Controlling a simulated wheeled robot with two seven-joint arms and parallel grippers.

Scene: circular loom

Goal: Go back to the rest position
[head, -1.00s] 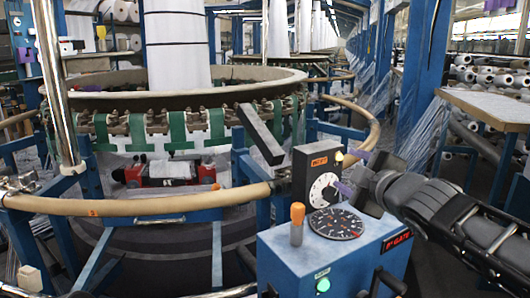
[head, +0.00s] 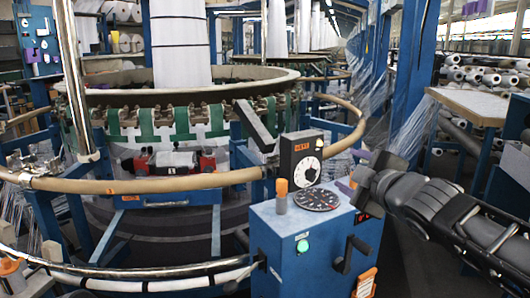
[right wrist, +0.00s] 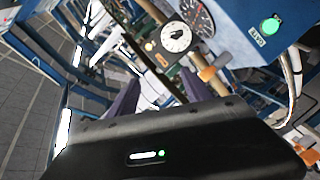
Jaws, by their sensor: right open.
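My right gripper (head: 350,172) comes in from the right in the head view, with its purple-tipped fingers apart and nothing between them. It is just right of the blue control box (head: 325,240), near the black box with a white dial (head: 307,170). In the right wrist view the gripper's purple fingers (right wrist: 158,97) stand apart, with the white dial (right wrist: 176,38) beyond them. My left gripper is not in the head view.
The control box carries a round gauge (head: 316,199), an orange-topped knob (head: 282,195), a green button (head: 303,246) and a black crank (head: 350,254). The circular loom (head: 190,98) with its tan ring rail (head: 150,184) fills the left. A table (head: 470,103) stands at the right.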

